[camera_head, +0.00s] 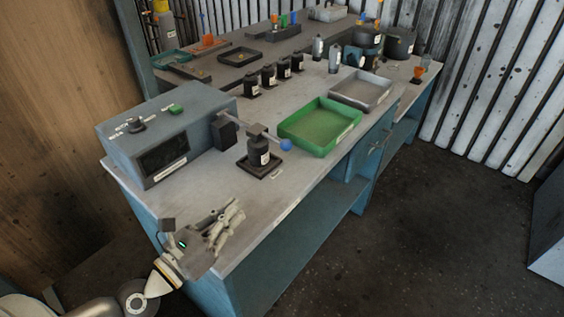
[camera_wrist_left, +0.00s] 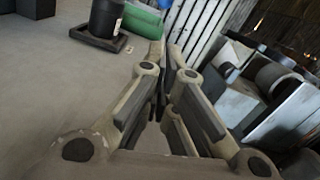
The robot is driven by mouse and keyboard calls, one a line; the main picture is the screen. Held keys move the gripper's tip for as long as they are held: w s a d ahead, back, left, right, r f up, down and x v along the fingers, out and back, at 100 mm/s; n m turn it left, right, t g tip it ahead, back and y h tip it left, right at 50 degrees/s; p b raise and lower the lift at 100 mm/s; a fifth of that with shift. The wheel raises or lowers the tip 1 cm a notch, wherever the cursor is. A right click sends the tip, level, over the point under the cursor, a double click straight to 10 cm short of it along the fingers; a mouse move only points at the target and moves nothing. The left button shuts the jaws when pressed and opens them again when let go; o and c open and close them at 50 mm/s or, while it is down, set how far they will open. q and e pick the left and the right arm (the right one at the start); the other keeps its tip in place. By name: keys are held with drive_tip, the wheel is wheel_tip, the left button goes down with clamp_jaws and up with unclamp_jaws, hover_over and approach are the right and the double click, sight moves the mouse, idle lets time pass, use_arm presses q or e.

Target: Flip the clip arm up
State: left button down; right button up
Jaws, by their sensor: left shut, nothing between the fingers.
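The clip arm (camera_head: 268,136) is a grey bar with a blue ball (camera_head: 286,144) at its right end. It reaches from a dark block (camera_head: 225,131) on the side of the grey-blue box over a black bottle (camera_head: 258,151). The bottle stands upright on a small dark tray (camera_head: 247,168); bottle (camera_wrist_left: 105,17) and tray (camera_wrist_left: 90,36) also show at the top of the left wrist view. My left gripper (camera_head: 238,212) is shut and empty over the bench's near edge, in front of and apart from the clip arm. My right gripper is not in view.
The grey-blue box (camera_head: 165,140) with a green button stands at the bench's left. A green tray (camera_head: 318,127) and a grey tray (camera_head: 362,91) lie to the right. Several black bottles (camera_head: 268,77) stand behind. The bench top (camera_head: 205,185) is clear between my gripper and the small dark tray.

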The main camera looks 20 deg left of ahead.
use_arm(q)
drive_tip(key=shift+r+p+x, duration=0.2)
drive_tip(key=shift+p+x, duration=0.35)
drive_tip(key=shift+x, duration=0.4)
drive_tip(key=p+x, duration=0.6)
drive_tip(key=x, duration=0.8)
drive_tip(key=shift+d+f, duration=0.1)
drive_tip(key=shift+f, duration=0.05)
drive_tip(key=shift+w+d, duration=0.15)
drive_tip(key=shift+w, duration=0.25)
